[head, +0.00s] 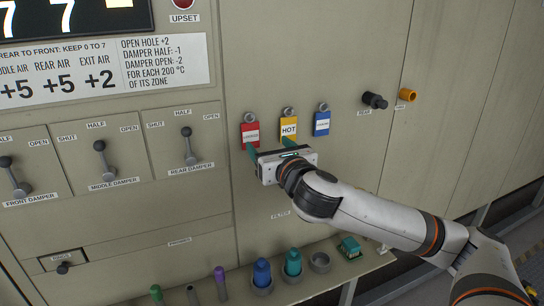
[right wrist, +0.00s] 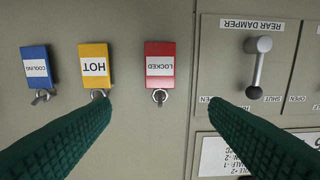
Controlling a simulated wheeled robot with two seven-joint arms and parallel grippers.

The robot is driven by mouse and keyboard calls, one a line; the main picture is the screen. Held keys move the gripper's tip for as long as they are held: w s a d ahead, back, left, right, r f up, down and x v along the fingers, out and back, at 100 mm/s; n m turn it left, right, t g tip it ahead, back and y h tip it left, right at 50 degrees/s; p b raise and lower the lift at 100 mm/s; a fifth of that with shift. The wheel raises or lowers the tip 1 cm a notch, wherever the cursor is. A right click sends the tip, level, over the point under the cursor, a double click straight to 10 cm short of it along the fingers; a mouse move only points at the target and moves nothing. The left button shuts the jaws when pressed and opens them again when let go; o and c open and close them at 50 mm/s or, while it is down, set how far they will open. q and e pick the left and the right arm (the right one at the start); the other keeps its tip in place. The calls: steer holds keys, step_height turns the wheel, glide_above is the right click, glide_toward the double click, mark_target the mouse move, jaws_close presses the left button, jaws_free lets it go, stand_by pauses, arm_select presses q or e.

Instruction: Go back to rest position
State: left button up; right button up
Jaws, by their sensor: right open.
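My right gripper (head: 270,148) is in front of the furnace panel, just below the red and yellow tags. Its green fingers are spread, with nothing between them; they also show in the right wrist view (right wrist: 160,102). The red LOCKED tag (head: 250,135), the yellow HOT tag (head: 289,128) and the blue COOLING tag (head: 321,124) hang on hooks in a row. In the right wrist view, which is upside down, the red tag (right wrist: 160,62) lies between the fingers' lines, apart from both. One fingertip overlaps the yellow tag's hook; I cannot tell whether it touches. My left gripper is out of view.
Front, middle and rear damper levers (head: 188,146) stick out at the left. A black knob (head: 374,100) and an orange one (head: 408,95) stick out at the right. A ledge (head: 335,272) below holds several coloured pegs and a green block (head: 349,247).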

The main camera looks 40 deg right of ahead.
steer(key=shift+s+a, duration=0.1)
steer(key=shift+s, duration=0.35)
